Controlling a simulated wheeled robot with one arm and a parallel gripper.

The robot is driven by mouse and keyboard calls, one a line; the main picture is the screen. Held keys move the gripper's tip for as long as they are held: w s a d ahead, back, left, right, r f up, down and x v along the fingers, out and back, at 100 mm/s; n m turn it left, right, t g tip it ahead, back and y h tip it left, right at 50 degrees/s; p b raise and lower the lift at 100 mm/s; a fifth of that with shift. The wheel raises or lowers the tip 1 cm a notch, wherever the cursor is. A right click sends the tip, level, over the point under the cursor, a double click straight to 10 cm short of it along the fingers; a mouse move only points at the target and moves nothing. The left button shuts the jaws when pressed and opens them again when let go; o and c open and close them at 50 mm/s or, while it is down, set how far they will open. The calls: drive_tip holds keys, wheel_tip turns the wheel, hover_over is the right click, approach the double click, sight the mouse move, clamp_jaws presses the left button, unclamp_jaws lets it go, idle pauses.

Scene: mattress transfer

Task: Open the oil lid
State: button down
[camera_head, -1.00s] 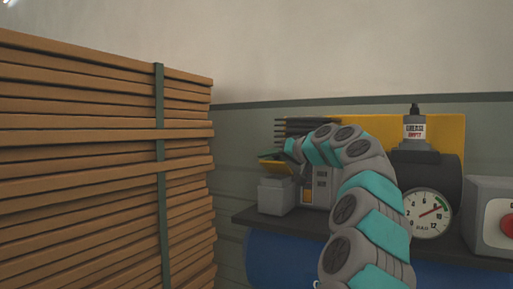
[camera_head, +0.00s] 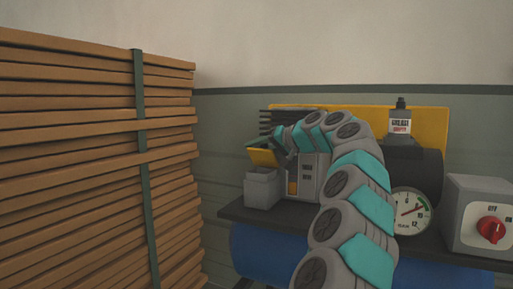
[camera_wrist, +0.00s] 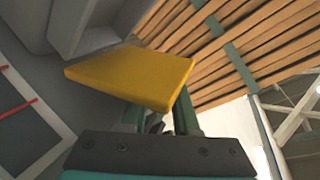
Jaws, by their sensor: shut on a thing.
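The yellow oil lid (camera_head: 263,157) is tilted up above the small grey oil box (camera_head: 262,188) on the dark shelf. My gripper (camera_head: 281,149) is shut on the lid at its upper right side. In the wrist view the lid (camera_wrist: 130,75) fills the middle, with the green fingers of my gripper (camera_wrist: 160,118) gripping it from below. Whether the lid still joins the box at a hinge cannot be told. The inside of the box is hidden.
A tall stack of brown slats (camera_head: 80,170) with a green strap stands at the left. A blue tank (camera_head: 265,255) lies below.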

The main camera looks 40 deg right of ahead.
drive_tip(key=c, duration=0.7)
unclamp_jaws()
drive_tip(key=shift+f, duration=0.15)
